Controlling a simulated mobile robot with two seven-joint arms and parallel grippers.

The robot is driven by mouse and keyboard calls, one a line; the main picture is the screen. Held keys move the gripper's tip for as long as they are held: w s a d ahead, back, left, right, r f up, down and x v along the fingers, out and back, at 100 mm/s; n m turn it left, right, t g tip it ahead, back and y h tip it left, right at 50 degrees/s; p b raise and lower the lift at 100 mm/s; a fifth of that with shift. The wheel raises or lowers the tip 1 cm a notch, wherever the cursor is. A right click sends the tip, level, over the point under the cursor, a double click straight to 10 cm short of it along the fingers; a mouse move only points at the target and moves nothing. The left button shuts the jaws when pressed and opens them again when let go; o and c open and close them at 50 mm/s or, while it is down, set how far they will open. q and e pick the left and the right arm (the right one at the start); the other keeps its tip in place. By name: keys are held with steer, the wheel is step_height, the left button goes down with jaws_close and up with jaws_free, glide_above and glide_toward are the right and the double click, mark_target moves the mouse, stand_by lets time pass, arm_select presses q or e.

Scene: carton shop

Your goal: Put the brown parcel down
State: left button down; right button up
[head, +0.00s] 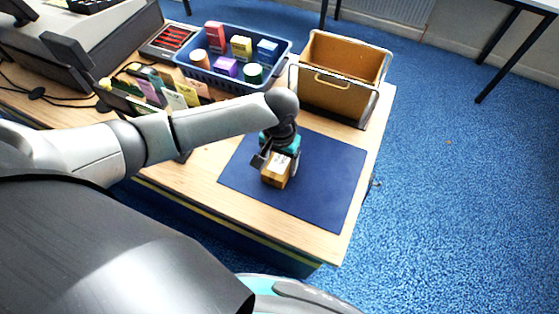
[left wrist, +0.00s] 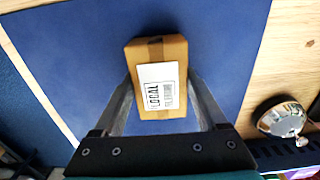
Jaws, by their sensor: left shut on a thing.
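The brown parcel (head: 275,171) is a small box with a white label, which reads "LOCAL" in the left wrist view (left wrist: 158,50). My left gripper (head: 277,164) is shut on the parcel, with one finger on each side of it in the left wrist view (left wrist: 160,88). The parcel is over the dark blue mat (head: 333,178) on the wooden table; I cannot tell whether it touches the mat. My right gripper is not in view.
A blue crate (head: 222,81) with several coloured boxes and cans stands at the back. A brown open bin (head: 340,88) stands behind the mat. A holder with several cards (head: 135,104) is at the left. The mat's right part is clear.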

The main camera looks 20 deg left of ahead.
arm_select(q)
jaws_free()
step_height(320, 180, up, 12)
steer(key=p, duration=0.1)
steer(key=shift+r+p, duration=0.15)
steer(key=shift+p, duration=0.15)
stand_by(0.6)
